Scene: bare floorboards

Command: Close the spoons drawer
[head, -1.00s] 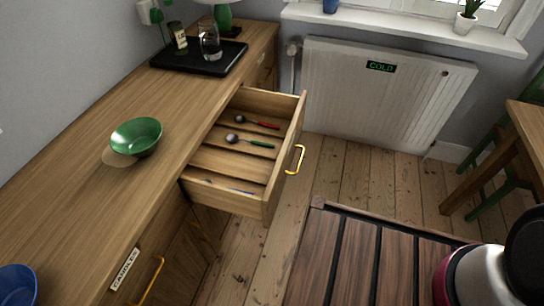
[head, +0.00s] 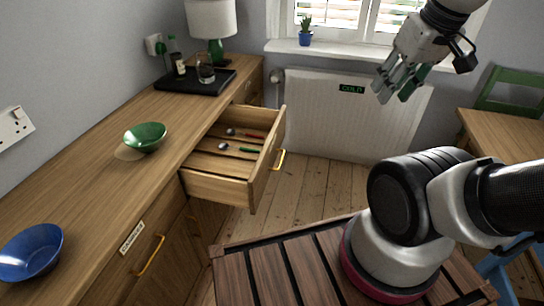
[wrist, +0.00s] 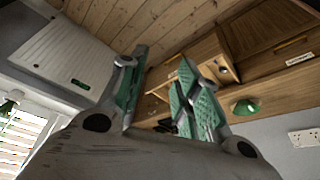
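The spoons drawer (head: 215,189) is pulled out of the wooden counter in the head view. Its front panel (head: 266,165) faces right and carries a yellow handle (head: 280,160). Inside, a red-handled spoon (head: 233,132) and a green-handled spoon (head: 225,146) lie in separate compartments. The nearest compartment is mostly hidden by the drawer's side. My gripper (head: 391,92) is raised in front of the window and radiator, to the right of and apart from the drawer. In the wrist view my gripper (wrist: 162,60) has its green-padded fingers spread with nothing between them.
A lower cupboard has a "CANDLES" label (head: 132,238). A green bowl (head: 146,137), a blue bowl (head: 31,253) and a black tray (head: 195,82) sit on the counter. A radiator (head: 340,115) stands behind the drawer. A table (head: 505,135) is at right. Bare floor (head: 320,185) lies right of the drawer.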

